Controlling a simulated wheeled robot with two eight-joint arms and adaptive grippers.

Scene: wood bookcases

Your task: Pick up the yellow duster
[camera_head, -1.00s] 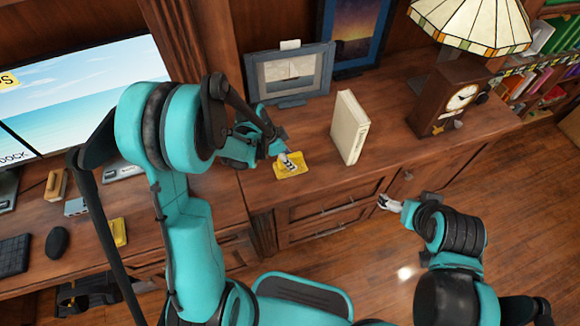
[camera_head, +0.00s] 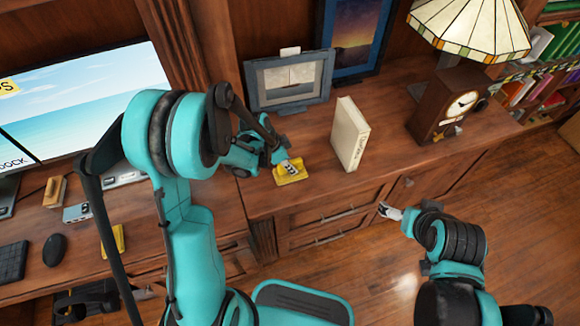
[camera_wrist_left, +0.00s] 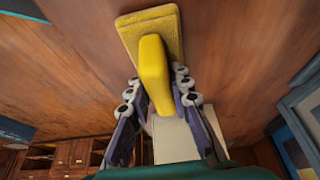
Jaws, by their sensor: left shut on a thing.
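The yellow duster (camera_head: 279,178) is at the front of the desk top, left of the cream book. In the left wrist view the duster (camera_wrist_left: 133,38) shows a flat yellow pad with a raised yellow handle. My left gripper (camera_head: 289,167) is over it, shut on the handle, and the fingers (camera_wrist_left: 157,88) lie on either side of the handle in the left wrist view. I cannot tell whether the pad touches the desk. My right gripper (camera_head: 388,210) is low at the right, in front of the drawers, apart from the duster; its finger opening is too small to judge.
A cream book (camera_head: 349,136) stands right of the duster. A framed picture (camera_head: 288,82) is behind, and a wooden clock (camera_head: 447,103) and stained-glass lamp (camera_head: 472,26) stand to the right. Another yellow item (camera_head: 113,240) lies near the mouse (camera_head: 55,249) on the left desk.

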